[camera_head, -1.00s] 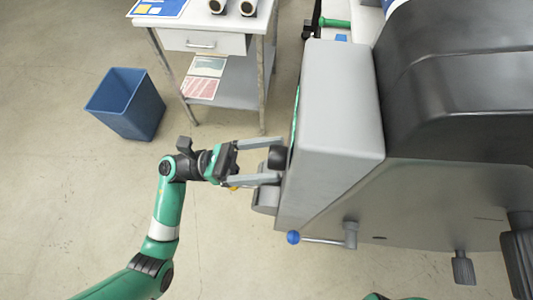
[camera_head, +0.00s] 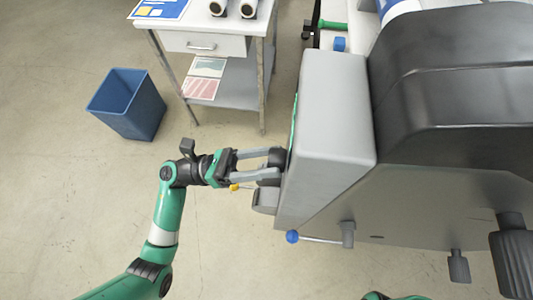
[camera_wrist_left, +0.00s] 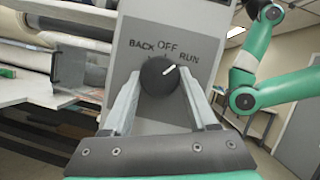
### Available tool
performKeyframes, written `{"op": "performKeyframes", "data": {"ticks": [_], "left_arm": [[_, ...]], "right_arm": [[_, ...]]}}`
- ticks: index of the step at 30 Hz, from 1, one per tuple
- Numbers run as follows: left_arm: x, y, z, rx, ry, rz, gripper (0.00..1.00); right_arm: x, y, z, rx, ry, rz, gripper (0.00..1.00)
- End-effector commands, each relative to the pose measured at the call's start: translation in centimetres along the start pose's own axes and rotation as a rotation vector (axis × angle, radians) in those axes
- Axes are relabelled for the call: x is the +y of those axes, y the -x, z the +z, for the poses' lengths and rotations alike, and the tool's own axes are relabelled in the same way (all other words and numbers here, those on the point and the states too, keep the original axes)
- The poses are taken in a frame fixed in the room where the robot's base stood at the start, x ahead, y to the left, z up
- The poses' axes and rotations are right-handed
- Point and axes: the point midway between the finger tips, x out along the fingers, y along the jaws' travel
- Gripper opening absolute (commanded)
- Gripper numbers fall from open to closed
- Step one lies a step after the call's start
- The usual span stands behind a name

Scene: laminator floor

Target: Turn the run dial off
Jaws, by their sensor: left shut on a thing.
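The run dial (camera_wrist_left: 158,79) is a round black knob on a grey panel (camera_wrist_left: 185,35) printed BACK, OFF and RUN. Its white pointer mark slants up and right, towards the RUN label. In the head view the dial (camera_head: 277,157) stands out from the left side of the grey machine housing (camera_head: 325,130). My left gripper (camera_head: 269,163) reaches it from the left and is shut on it. In the left wrist view a finger of the gripper (camera_wrist_left: 160,95) lies on each side of the knob. My right gripper is not in view.
A blue-knobbed lever (camera_head: 293,237) and a grey box (camera_head: 265,200) stick out near the dial. A steel table (camera_head: 230,30) stands behind, with a blue bin (camera_head: 128,105) to its left. The floor left of the machine is open.

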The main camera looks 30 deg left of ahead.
Motion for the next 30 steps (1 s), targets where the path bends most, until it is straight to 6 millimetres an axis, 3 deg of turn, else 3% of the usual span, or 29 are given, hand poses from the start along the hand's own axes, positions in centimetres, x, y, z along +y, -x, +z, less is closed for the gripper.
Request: {"op": "performKeyframes", "data": {"ticks": [18, 30], "left_arm": [[-0.7, -0.3, 0.6, 0.002, 0.455, 0.189, 0.03], [-0.6, -0.1, 0.3, 0.001, 0.598, 0.248, 0.03]], "right_arm": [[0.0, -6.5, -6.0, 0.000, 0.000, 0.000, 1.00], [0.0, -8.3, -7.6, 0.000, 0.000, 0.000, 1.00]]}}
